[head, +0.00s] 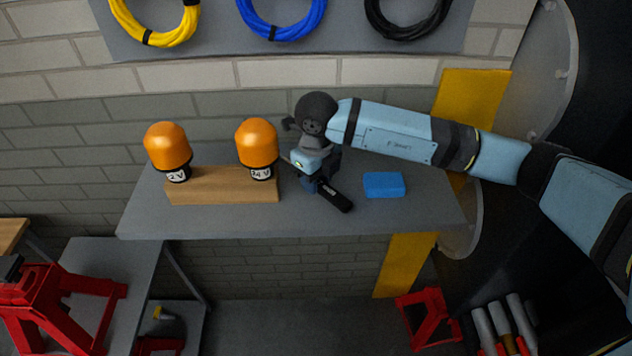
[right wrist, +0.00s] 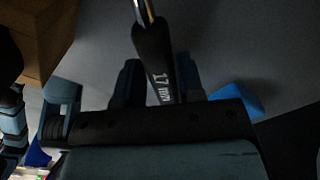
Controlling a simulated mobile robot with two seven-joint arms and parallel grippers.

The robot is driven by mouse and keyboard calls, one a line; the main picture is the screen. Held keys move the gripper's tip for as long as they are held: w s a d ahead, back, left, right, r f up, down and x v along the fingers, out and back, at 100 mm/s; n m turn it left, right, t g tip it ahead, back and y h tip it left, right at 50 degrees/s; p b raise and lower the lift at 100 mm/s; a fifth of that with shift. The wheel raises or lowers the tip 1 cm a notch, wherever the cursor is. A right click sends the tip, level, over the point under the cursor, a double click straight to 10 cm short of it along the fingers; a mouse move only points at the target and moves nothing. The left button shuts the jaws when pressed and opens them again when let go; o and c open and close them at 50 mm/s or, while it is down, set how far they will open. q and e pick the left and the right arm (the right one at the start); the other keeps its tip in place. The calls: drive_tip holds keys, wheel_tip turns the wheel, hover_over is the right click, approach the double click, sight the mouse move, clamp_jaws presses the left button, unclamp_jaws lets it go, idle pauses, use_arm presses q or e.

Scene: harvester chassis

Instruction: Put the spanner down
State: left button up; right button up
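The spanner (head: 333,195) has a black handle and lies slantwise at the right gripper, over the grey shelf. Its label reads 17 and its metal shaft shows at the top of the right wrist view (right wrist: 158,65). My right gripper (head: 316,178) points down at the shelf, between the orange lamps and a blue block. Its dark fingers, also in the right wrist view (right wrist: 160,82), stand close on both sides of the handle and look shut on it. I cannot tell whether the spanner touches the shelf. My left gripper is not in view.
Two orange lamps (head: 167,147) (head: 257,143) stand on a wooden block (head: 215,188) on the grey shelf (head: 300,222). A blue block (head: 384,185) lies right of the spanner. The shelf's front edge is clear. A red stand (head: 50,305) is at lower left.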

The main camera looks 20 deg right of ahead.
clamp_jaws()
drive_tip(key=shift+r, duration=0.1)
